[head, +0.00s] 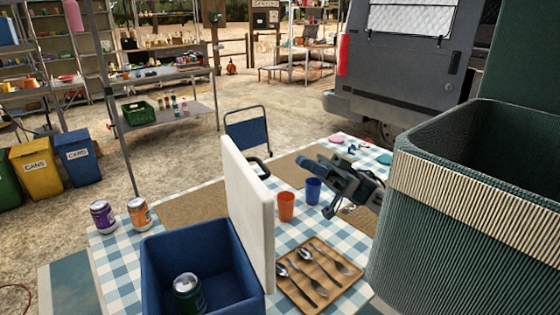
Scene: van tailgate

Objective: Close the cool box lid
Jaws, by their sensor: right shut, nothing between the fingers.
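The blue cool box (200,250) stands open at the front of the checked table. Its white lid (250,210) stands upright along the box's right edge. A green can (187,292) is inside the box. My right gripper (329,190) is to the right of the lid, over the table near the cups. It is shut and empty, and a gap shows between it and the lid in the picture. My left gripper is not in view.
On the checked table (135,270), a wooden tray (325,270) with cutlery lies right of the lid. An orange cup (286,206) and a blue cup (313,190) stand near my right gripper. Two cans (103,216) stand behind the box. A blue chair (248,135) is beyond.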

